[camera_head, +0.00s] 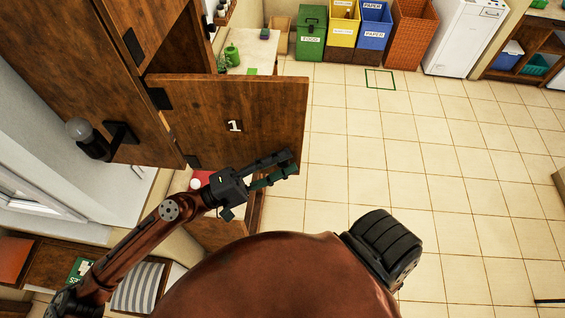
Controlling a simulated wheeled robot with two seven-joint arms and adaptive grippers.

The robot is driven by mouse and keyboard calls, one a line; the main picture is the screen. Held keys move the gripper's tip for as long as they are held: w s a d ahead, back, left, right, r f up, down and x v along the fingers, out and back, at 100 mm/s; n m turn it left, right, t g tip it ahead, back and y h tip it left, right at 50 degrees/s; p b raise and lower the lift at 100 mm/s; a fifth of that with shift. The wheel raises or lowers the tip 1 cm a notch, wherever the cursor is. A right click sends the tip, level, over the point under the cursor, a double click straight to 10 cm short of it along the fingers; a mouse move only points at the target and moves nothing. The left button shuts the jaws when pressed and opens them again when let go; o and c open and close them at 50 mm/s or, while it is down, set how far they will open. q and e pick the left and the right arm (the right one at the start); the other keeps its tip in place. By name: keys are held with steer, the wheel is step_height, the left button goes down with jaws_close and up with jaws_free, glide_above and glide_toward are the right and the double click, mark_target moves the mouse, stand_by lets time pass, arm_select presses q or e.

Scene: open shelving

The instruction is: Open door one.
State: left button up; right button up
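My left gripper (291,162) is beside the door's lower right corner. Its two dark fingers are apart with nothing visible between them, and they point to the right. I cannot tell whether it touches the door. My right gripper is out of view.
A lamp (80,130) sticks out at the left. Green, yellow and blue bins (311,32) and a white appliance (465,38) stand along the back. A counter with a red item (203,178) lies below the door.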

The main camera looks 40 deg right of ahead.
arm_select(q)
steer(key=shift+w+a, duration=0.15)
steer(key=v, duration=1.1)
steer(key=shift+a, duration=0.35)
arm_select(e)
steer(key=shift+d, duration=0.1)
arm_select(q)
steer(key=shift+f, duration=0.1)
